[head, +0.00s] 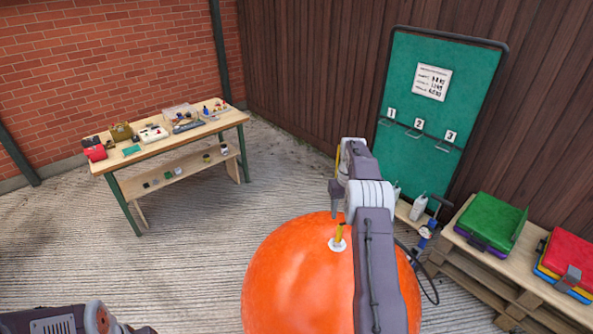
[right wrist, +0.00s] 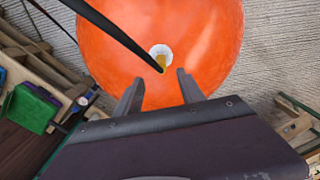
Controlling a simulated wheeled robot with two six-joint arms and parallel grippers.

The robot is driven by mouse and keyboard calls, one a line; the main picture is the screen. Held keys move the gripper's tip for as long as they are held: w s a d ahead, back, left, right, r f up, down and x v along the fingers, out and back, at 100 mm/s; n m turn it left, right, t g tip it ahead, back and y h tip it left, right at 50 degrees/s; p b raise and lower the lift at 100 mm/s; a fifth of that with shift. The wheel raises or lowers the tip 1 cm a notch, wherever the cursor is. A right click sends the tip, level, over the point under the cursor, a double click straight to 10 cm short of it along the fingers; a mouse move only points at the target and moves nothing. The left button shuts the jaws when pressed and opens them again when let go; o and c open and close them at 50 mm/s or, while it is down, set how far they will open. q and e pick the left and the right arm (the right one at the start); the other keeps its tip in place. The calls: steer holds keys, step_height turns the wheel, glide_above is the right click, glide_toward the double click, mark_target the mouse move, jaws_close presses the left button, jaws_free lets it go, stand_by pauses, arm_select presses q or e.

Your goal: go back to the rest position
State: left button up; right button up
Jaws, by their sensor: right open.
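My right gripper (head: 336,198) is in front of me, above a big orange inflated ball (head: 290,270). In the right wrist view its two fingers (right wrist: 158,82) are apart with nothing between them, and they point toward the ball (right wrist: 205,40). On top of the ball is a white round valve (head: 337,245) with a yellow piece (head: 339,232) upright in it; the gripper appears apart from both. Part of my left arm shows at the bottom left, but its gripper does not. My right arm hides part of the ball.
A wooden workbench (head: 165,145) with small items stands at the back left. A green board (head: 410,85) with numbered hooks leans at the fence. A pallet (head: 470,262) at right holds green (head: 490,220) and red (head: 572,258) cases. The paved floor at left is clear.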

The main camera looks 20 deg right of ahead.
steer(key=w+a+r+n+t, duration=0.1)
steer(key=w+a+r, duration=0.3)
steer(key=a+r, duration=0.15)
steer(key=s+a+r+n+b, duration=0.1)
steer(key=s+a+r, duration=0.2)
steer(key=a, duration=0.4)
steer(key=s+a+r+n+b, duration=0.1)
steer(key=s+a+r+n, duration=0.2)
steer(key=a, duration=0.4)
steer(key=s+a+f, duration=0.2)
steer(key=s+f, duration=0.1)
steer(key=s, duration=0.4)
steer(key=s+a+f+m, duration=0.1)
steer(key=s+a+f, duration=0.1)
steer(key=s+f, duration=0.2)
steer(key=s+a+f+m, duration=0.1)
steer(key=s+f, duration=0.3)
steer(key=s, duration=0.6)
steer(key=shift+a, duration=0.75)
